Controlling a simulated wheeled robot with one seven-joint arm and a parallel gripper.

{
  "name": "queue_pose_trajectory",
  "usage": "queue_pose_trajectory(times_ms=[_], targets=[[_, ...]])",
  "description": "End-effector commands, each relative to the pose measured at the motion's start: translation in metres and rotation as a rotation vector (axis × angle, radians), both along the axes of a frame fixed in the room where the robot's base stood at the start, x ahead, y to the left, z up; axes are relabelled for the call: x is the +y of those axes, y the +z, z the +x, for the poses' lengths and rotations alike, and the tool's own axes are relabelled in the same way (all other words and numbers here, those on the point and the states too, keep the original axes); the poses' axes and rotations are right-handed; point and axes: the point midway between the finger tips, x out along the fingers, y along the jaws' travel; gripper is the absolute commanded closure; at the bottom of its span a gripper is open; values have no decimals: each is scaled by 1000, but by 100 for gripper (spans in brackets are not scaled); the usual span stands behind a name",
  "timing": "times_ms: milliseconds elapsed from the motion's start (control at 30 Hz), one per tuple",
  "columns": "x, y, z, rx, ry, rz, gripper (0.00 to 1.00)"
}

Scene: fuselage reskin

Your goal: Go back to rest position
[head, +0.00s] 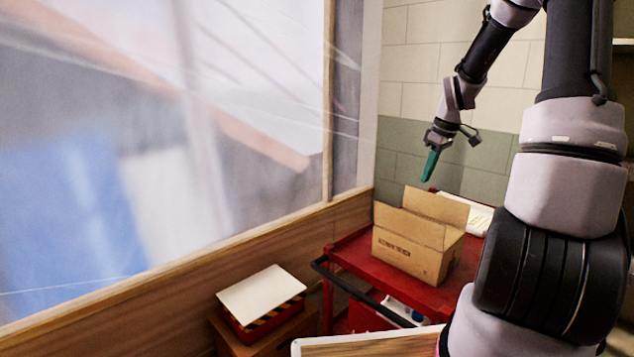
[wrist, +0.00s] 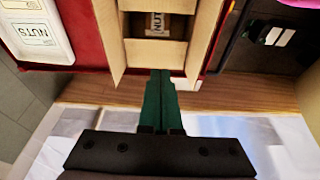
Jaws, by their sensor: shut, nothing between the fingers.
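My gripper (head: 431,163) has green fingers that are shut with nothing between them. In the head view it hangs in the air above the red cart, over the far left side of the open cardboard box (head: 405,254). In the wrist view the closed fingers (wrist: 160,88) point toward the same box (wrist: 116,45), and its flaps stand open. Inside the box a small item with a NUTS label (wrist: 157,22) shows. My gripper is apart from the box.
The red cart (head: 352,251) has a black handle (head: 345,285). A white container labelled NUTS (wrist: 35,34) sits beside the box. A plastic-covered window wall (head: 150,150) runs along the left. A white-topped, striped box (head: 262,294) stands at the lower left. Open air surrounds my gripper.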

Motion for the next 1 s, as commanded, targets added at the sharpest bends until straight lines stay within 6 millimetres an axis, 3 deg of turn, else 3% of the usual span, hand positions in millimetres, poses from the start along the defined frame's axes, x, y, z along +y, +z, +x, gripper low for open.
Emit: queue_pose_trajectory(times_ms=[267, 500, 800, 1000], targets=[[55, 85, -57, -57, -272, -47, 100], [99, 147, -130, -157, -551, 46, 100], [133, 186, -220, -223, -830, 310, 100], [140, 190, -246, -215, -909, 417, 100]])
